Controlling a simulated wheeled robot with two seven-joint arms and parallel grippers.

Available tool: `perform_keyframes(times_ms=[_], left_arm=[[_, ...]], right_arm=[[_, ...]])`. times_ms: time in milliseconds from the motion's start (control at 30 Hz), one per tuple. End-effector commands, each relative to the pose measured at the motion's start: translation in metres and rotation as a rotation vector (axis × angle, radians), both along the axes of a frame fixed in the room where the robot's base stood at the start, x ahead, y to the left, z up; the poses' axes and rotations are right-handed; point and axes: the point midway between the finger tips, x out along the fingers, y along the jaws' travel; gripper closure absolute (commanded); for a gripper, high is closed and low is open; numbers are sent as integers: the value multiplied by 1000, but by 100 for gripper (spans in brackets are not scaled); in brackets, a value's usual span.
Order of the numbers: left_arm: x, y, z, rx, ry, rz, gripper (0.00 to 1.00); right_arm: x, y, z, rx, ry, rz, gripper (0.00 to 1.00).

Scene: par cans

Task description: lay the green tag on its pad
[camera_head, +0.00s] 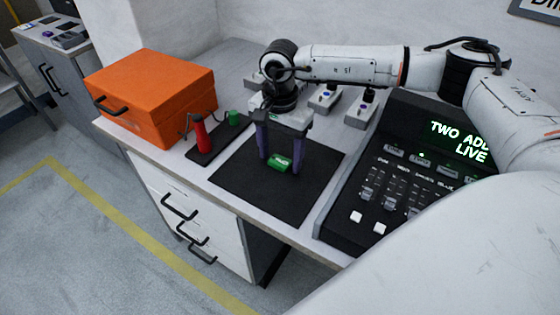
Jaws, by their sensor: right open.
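The green tag (279,163) is a small bright green piece with pale markings on top. It appears to lie on the black mat (265,203) on the desk. My right gripper (280,165) points down over the mat with its two purple fingers apart, one on each side of the tag. I cannot tell whether either finger touches it. Which area is the tag's own pad is not clear. My left gripper is not in view.
An orange box (155,92) stands on the desk at left. A red-handled tool (200,133) and a small green cylinder (234,118) are on a narrow black strip. A black control console (410,180) is at right. Small switch boxes (360,110) stand behind.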

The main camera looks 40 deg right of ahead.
Motion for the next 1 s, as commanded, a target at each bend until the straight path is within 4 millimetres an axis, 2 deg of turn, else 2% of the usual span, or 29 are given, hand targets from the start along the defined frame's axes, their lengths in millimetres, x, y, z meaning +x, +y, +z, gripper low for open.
perform_keyframes(times_ms=[167, 267, 433, 500, 767, 867, 1000], left_arm=[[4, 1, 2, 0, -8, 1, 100], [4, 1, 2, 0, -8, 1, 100], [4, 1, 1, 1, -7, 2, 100], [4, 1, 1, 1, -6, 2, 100], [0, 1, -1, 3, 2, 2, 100], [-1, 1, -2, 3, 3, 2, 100], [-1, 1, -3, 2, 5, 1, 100]], right_arm=[[0, 0, -1, 0, 0, 0, 38], [0, 0, 0, 0, 0, 0, 51], [0, 0, 0, 0, 0, 0, 80], [0, 0, 0, 1, -1, 0, 85], [1, 1, 6, 2, -2, 0, 85], [1, 1, 21, 2, -3, 1, 85], [1, 1, 50, 2, -6, 1, 85]])
